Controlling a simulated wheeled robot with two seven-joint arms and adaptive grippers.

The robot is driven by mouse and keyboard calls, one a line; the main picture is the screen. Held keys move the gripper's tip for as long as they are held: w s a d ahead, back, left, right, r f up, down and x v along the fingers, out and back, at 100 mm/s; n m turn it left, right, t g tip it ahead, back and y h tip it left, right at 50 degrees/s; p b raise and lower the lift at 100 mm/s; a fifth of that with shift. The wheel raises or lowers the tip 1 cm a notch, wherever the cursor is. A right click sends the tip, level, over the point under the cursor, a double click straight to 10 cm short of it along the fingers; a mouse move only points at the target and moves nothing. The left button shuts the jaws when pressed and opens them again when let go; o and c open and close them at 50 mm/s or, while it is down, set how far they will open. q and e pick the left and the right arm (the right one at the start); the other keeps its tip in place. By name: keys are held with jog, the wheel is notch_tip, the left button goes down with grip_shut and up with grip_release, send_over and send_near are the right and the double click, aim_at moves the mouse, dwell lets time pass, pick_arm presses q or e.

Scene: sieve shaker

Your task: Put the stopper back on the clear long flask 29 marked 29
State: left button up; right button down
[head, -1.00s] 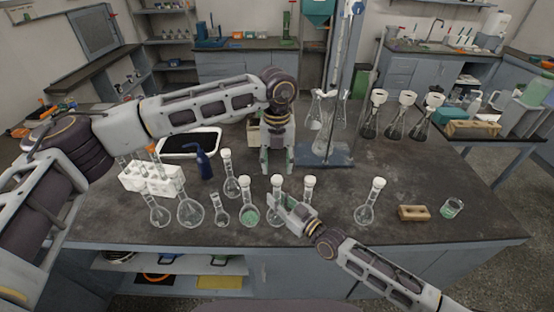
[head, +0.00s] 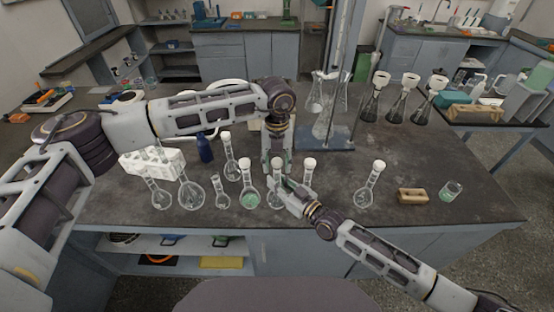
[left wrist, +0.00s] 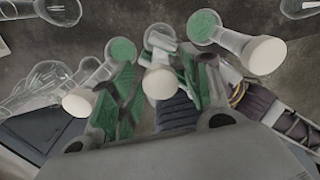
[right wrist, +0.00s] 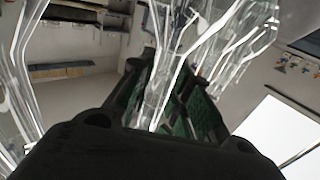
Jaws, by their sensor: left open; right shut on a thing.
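A clear long-necked flask (head: 276,201) stands in the front row on the table; no number on it is readable. My right gripper (head: 284,185) is shut on its neck, which shows between the green pads in the right wrist view (right wrist: 158,92). A white stopper (left wrist: 160,84) is at the top of this flask in the left wrist view; how deep it sits cannot be told. My left gripper (head: 278,168) points down above the flask, open, with its fingers on either side of the stopper and visible gaps to it.
Stoppered flasks with green contents stand close on the left (head: 249,200) and right (head: 306,198). Another stoppered flask (head: 364,197), a wooden block (head: 413,196) and a beaker (head: 451,191) are further right. A blue stand base (head: 325,143) is behind. Table between flask and block is partly free.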

pick_arm(q)
grip_shut()
jog(key=shift+m, duration=2.6)
jog(key=m, duration=1)
jog(key=shift+f+m, duration=0.1)
jog(key=shift+m, duration=0.3)
jog(key=m, duration=0.5)
jog(key=shift+m, duration=0.3)
jog(key=shift+o, duration=0.2)
grip_release()
